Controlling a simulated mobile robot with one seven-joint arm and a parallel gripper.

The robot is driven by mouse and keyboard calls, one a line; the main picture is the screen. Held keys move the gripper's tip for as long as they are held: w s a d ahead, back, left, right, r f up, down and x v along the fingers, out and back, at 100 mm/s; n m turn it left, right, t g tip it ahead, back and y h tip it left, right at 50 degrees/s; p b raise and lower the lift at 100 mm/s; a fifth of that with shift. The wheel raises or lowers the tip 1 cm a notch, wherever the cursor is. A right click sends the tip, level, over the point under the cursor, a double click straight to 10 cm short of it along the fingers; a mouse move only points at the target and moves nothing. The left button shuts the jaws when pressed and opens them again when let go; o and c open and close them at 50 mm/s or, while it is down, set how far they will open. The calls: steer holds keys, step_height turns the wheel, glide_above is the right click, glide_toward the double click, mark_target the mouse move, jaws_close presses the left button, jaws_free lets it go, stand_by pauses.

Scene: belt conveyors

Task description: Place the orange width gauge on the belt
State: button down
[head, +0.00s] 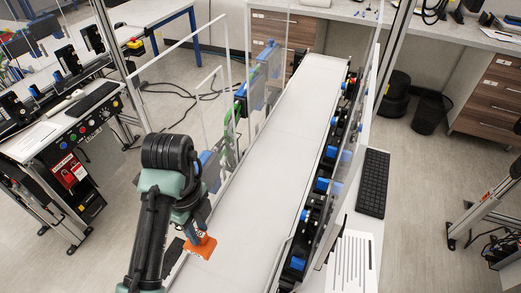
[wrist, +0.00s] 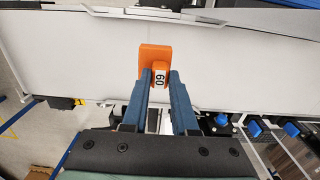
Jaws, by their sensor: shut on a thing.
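A clear guard (head: 365,110) and a row of blue and black fittings (head: 321,185) line the belt's right side. A black keyboard (head: 374,183) lies to the right. Clear panels (head: 210,95) stand to the left. Most of the belt surface is bare.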

mark_target(202, 244)
steer(key=shift+s+d+r, duration=0.15)
steer(key=shift+s, duration=0.1)
steer(key=shift+s+d, duration=0.15)
steer(key=shift+s, duration=0.2)
step_height(202, 244, down, 6)
steer(key=shift+r+b, duration=0.25)
steer(key=shift+b, duration=0.7)
step_height(202, 244, down, 4)
steer(key=shift+s+r+p, duration=0.1)
steer(key=shift+r+p, duration=0.1)
steer(key=shift+p, duration=0.4)
steer(key=shift+f, duration=0.55)
steer(key=c, duration=0.7)
jaws_free()
